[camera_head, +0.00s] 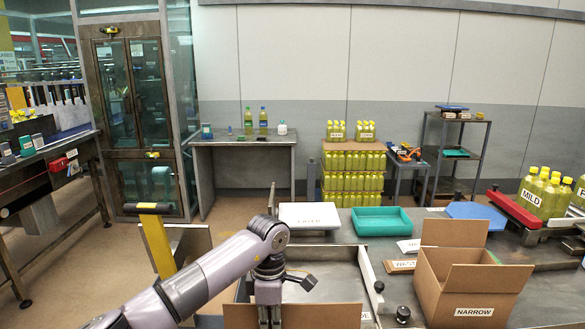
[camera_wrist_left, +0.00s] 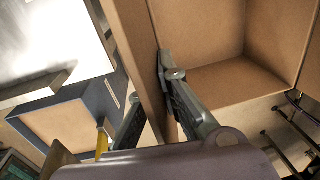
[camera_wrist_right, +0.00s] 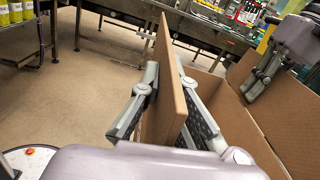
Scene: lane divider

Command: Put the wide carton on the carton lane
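A brown open carton, which I take as the wide carton (camera_head: 322,316), shows at the bottom of the head view, mostly cut off. In the left wrist view its wall (camera_wrist_left: 143,50) stands between the fingers of my left gripper (camera_wrist_left: 150,95), which looks shut on it. In the head view my left gripper (camera_head: 268,300) reaches down onto the carton. In the right wrist view my right gripper (camera_wrist_right: 165,95) has its fingers on both faces of a cardboard panel (camera_wrist_right: 163,65) of the carton. The carton's label is hidden. Which metal surface is the carton lane is unclear.
A carton marked NARROW (camera_head: 458,285) stands at right on the metal worktop (camera_head: 545,285). A metal bed (camera_head: 325,275) with a side rail (camera_head: 371,278) lies just beyond the held carton. A white tray (camera_head: 309,215) and a teal tray (camera_head: 382,221) stand behind.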

